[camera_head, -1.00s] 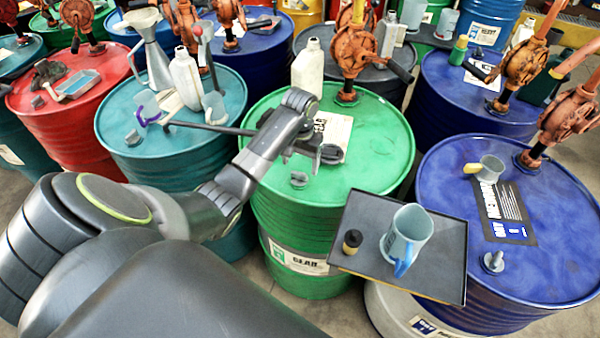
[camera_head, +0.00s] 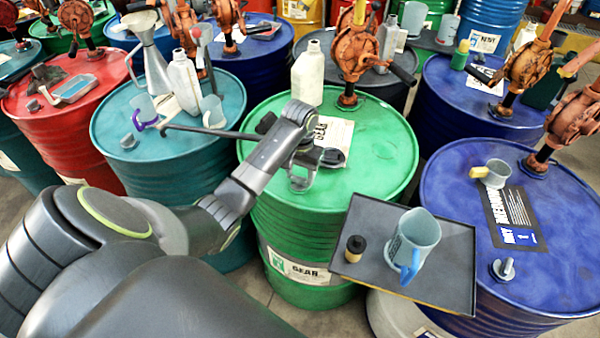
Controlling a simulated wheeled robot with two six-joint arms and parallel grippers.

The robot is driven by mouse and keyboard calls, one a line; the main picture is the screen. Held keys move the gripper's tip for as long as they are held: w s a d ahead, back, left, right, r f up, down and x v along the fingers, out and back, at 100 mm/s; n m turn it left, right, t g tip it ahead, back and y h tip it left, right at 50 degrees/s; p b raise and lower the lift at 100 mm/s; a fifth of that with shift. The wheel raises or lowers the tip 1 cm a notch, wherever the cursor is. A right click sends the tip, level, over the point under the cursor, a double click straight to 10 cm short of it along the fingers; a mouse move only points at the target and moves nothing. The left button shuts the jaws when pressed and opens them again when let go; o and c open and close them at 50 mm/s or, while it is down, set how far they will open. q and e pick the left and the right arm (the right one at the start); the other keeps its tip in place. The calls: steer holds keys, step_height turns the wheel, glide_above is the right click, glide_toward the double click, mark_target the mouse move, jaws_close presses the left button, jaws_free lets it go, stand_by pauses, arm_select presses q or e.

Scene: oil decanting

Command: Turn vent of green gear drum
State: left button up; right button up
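The green gear drum (camera_head: 375,175) stands in the middle, with a white label on its top and a GEAR label on its side. My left gripper (camera_head: 302,177) reaches over the near left part of its top, pointing down. The small grey vent there is largely hidden behind the fingertips. I cannot tell whether the fingers touch it or are shut on it. My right gripper is not in view.
A white bottle (camera_head: 308,74) and a rusty pump (camera_head: 357,52) stand at the drum's back. A tray (camera_head: 447,287) with a blue-handled jug (camera_head: 412,243) and a small dark bottle (camera_head: 355,248) is at the front right. A teal drum (camera_head: 165,181) adjoins on the left.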

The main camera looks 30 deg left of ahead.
arm_select(q)
steer(key=c, duration=0.4)
steer(key=shift+r+m+p, duration=0.25)
steer(key=shift+m+p, duration=0.65)
steer(key=shift+p, duration=0.45)
steer(key=m+p, duration=0.3)
steer(key=shift+d+p, duration=0.1)
steer(key=shift+p, duration=0.2)
steer(key=m+p, duration=0.2)
steer(key=m, duration=0.1)
steer(key=m+p, duration=0.3)
steer(key=m, duration=0.2)
steer(key=shift+d+m, duration=0.1)
steer(key=shift+m, duration=0.2)
steer(key=shift+s+f+m+p, duration=0.15)
steer(key=shift+m+p, duration=0.2)
steer(key=shift+m, duration=1.85)
steer(key=o, duration=1)
